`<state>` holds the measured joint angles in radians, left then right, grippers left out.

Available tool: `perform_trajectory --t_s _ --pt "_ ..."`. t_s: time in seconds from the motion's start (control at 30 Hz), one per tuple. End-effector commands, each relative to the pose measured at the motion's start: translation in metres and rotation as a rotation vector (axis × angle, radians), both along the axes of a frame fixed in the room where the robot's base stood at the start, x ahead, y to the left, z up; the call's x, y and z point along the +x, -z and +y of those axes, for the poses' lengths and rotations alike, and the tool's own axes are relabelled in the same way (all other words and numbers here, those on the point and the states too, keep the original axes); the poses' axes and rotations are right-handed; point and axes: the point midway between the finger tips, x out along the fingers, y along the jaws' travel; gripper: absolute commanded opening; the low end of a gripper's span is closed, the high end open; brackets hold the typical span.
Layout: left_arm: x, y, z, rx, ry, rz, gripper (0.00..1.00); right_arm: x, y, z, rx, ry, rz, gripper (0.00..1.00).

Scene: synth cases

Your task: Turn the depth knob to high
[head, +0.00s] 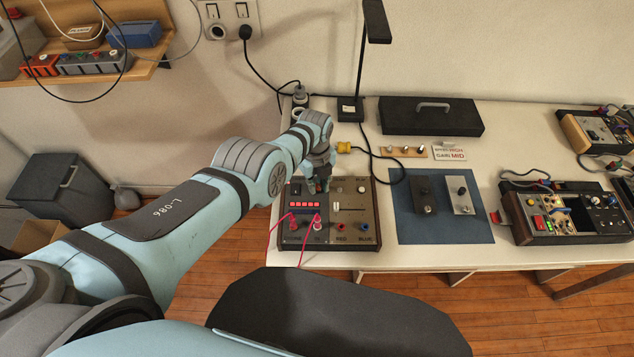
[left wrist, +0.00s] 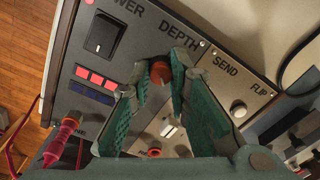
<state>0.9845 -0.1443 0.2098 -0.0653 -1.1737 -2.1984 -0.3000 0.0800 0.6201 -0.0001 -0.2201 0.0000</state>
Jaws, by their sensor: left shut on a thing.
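The synth case (head: 355,235) stands on the white table, with a dark panel on its left part and a lighter one on its right. In the left wrist view the panel label DEPTH sits by the red-topped depth knob (left wrist: 160,72). My left gripper (head: 321,184) reaches down onto the case. In the left wrist view its green-padded fingertips (left wrist: 160,75) are shut on the knob from both sides. The knob's pointer cannot be made out. Red lit segments (left wrist: 95,77) show below the power switch (left wrist: 102,35). My right gripper is not in view.
Pink cables (head: 292,216) plug into the case's front. A white card (head: 450,153) reading HIGH and MID stands behind a blue mat (head: 405,228) with two small modules. A desk lamp (head: 350,108) and a black case (head: 430,117) stand behind. Other synths stand right.

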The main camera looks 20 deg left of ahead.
Motion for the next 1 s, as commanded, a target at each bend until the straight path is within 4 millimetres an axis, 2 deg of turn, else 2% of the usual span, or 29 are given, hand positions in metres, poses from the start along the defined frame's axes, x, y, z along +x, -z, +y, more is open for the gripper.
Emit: perform_trajectory --t_s 0.33,0.37,0.5,0.83,1.0 --pt "0.0 0.0 -0.001 -0.001 0.004 0.001 0.0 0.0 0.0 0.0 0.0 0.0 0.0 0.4" --pt "0.0 0.0 -0.001 -0.001 0.004 0.001 0.18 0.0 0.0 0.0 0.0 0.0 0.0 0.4" --pt "0.0 0.0 0.0 -0.001 0.003 0.001 0.38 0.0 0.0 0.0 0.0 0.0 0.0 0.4" --pt "0.0 -0.001 0.0 0.0 0.002 0.0 0.38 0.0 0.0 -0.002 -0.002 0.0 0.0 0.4" --pt "0.003 -0.011 -0.001 -0.001 0.003 -0.003 0.38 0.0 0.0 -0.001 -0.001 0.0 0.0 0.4"
